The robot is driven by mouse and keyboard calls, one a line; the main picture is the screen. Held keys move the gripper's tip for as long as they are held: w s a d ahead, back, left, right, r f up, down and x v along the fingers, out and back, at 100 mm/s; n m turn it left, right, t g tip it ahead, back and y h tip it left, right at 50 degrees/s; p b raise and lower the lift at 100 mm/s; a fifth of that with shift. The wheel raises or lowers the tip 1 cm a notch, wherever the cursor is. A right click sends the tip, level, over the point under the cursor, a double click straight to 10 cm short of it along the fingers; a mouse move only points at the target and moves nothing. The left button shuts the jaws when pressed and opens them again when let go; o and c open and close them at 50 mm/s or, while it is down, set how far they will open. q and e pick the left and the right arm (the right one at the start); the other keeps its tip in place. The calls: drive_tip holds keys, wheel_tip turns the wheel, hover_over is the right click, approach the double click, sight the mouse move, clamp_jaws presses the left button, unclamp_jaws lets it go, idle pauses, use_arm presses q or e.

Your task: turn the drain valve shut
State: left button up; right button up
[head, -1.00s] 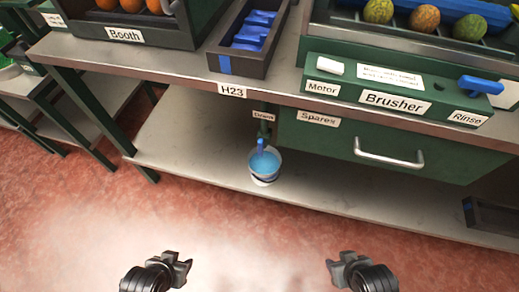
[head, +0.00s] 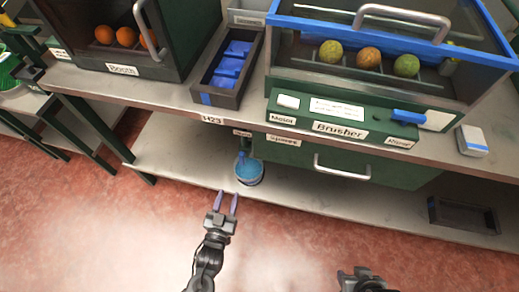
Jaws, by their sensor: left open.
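The drain valve, with its blue handle (head: 242,156), hangs on a green pipe under the table edge, below the Drain label (head: 242,133). The handle looks roughly upright, pointing down over the bucket; its exact angle is too small to tell. A white bucket (head: 250,182) with blue liquid stands directly below on the lower shelf. My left gripper (head: 228,194) is open and empty, in front of the shelf edge, apart from the bucket and valve, its fingers pointing toward them. My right gripper (head: 358,274) is at the bottom edge, far from the valve; its fingers do not show clearly.
The green Spares drawer (head: 390,170) with a metal handle is right of the valve. The brusher panel (head: 340,120) and the tray of blue items (head: 210,97) are on the tabletop above. A dark tray (head: 463,215) lies on the shelf at right. The shelf left of the bucket is clear.

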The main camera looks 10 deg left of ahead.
use_arm(q)
drive_tip(key=p, duration=0.2)
approach(241, 159)
drive_tip(key=s, duration=0.2)
drive_tip(key=shift+m+h, duration=0.3)
drive_tip(key=w+b, duration=0.1)
drive_tip(key=w, duration=0.2)
drive_tip(key=w+b, duration=0.1)
drive_tip(key=w, duration=0.2)
drive_tip(key=w+b, duration=0.2)
drive_tip(key=w, duration=0.2)
drive_tip(key=shift+w+a+f, duration=0.1)
drive_tip(key=shift+a+f, duration=0.1)
drive_tip(key=shift+f, duration=0.1)
drive_tip(key=shift+w+r, duration=0.1)
drive_tip(key=shift+w, duration=0.45)
use_arm(e)
drive_tip(key=shift+f, duration=0.6)
use_arm(q)
clamp_jaws()
